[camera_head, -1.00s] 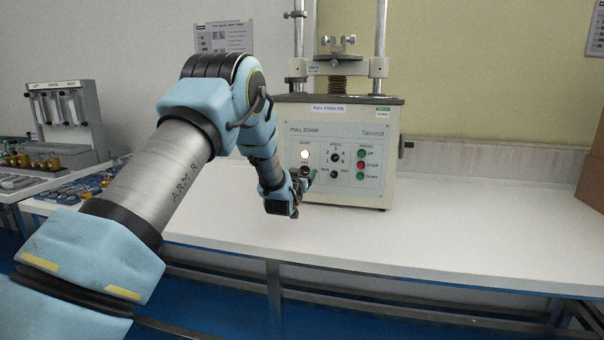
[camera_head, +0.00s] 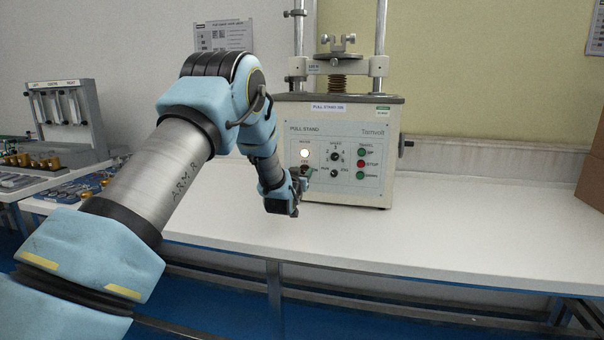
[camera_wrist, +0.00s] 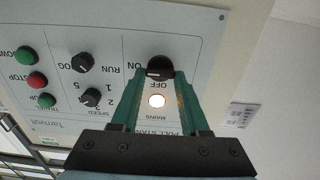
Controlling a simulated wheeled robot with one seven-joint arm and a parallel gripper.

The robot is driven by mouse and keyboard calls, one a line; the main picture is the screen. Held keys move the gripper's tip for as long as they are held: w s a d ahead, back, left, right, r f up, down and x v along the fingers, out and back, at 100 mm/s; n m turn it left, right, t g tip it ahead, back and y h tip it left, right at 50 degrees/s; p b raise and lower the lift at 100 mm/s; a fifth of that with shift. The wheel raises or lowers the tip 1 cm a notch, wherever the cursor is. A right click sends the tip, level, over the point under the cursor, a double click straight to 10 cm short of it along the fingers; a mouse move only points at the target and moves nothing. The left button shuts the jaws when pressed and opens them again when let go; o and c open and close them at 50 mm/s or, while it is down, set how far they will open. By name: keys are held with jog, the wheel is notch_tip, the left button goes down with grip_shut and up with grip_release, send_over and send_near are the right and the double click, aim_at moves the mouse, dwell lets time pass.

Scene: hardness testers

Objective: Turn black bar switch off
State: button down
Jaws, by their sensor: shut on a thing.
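The black bar switch (camera_wrist: 160,68) is a round black knob with a pale mark, on the tester's front panel. ON is printed left of it and OFF below it in the wrist view. The pale mark lies roughly level, towards the ON side. My gripper (camera_wrist: 160,76) has its green fingers on either side of the knob and is shut on it. In the head view my gripper (camera_head: 305,172) is at the panel's lower left and hides the switch. The mains lamp (camera_wrist: 157,101) glows white between the fingers; it also shows in the head view (camera_head: 304,154).
The pull stand (camera_head: 340,115) stands on the white bench (camera_head: 430,225). Its panel has a speed knob (camera_wrist: 91,97), a run/jog knob (camera_wrist: 83,62) and green and red buttons (camera_wrist: 37,80). A brown box (camera_head: 590,165) is at the right. The bench in front is clear.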

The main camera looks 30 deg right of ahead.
jog(key=shift+f+n+b, duration=0.1)
jog(key=shift+n+b, duration=0.2)
jog(key=shift+b, duration=0.2)
jog(key=n+b, duration=0.2)
jog(key=b, duration=0.1)
jog(key=shift+w+a+f+n, duration=0.1)
jog(key=shift+f+n, duration=0.1)
jog(key=shift+n, duration=0.2)
jog(key=n+b, duration=0.5)
jog(key=b, duration=0.1)
jog(key=shift+a, duration=0.1)
jog(key=shift+n+b, duration=3.9)
jog(key=shift+n, duration=0.8)
jog(key=shift+c, duration=2)
grip_release()
jog(key=shift+r, duration=0.1)
